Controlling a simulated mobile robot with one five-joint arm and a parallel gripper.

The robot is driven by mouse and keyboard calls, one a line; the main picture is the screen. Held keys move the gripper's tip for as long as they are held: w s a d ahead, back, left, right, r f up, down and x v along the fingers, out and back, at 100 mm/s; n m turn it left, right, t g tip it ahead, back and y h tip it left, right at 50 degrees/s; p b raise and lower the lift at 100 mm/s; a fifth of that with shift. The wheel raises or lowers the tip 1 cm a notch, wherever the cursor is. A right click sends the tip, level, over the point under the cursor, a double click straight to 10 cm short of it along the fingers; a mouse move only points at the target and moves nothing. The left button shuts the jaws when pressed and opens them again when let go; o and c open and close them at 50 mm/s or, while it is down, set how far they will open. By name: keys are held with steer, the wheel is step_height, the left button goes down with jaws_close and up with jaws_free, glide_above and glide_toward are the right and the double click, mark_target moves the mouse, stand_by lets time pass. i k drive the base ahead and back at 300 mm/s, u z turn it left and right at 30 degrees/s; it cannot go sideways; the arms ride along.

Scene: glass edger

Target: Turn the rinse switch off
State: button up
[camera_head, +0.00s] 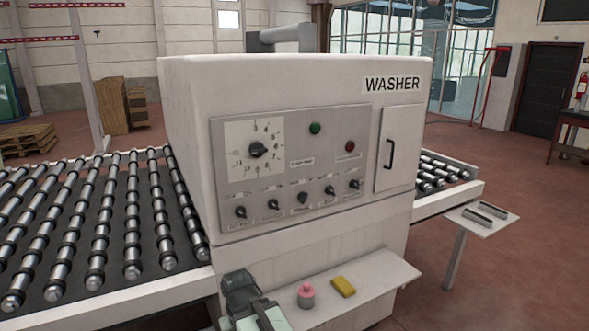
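The washer's control panel (290,165) faces me. Along its lower part runs a row of several small black rotary switches, among them the far left one (241,212), the middle one (303,198) and the far right one (355,184). Small labels go with them but are too blurred to read, so I cannot tell which is the rinse switch or how it is set. A dark grey and pale green part at the bottom edge looks like my gripper (240,287). It is below the panel and apart from the switches. Its fingers cannot be made out.
A large black dial (258,150), a green button (315,128) and a red button (350,146) share the panel. A shelf (375,282) juts out below, with a pink-topped item (306,295) and a yellow block (344,287). Roller conveyors (132,230) flank the washer.

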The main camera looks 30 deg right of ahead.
mark_target(303, 197)
steer(key=u, duration=1.7)
steer(key=k, duration=1.1)
steer(key=z, duration=0.6)
steer(key=i, duration=1)
steer(key=u, duration=0.1)
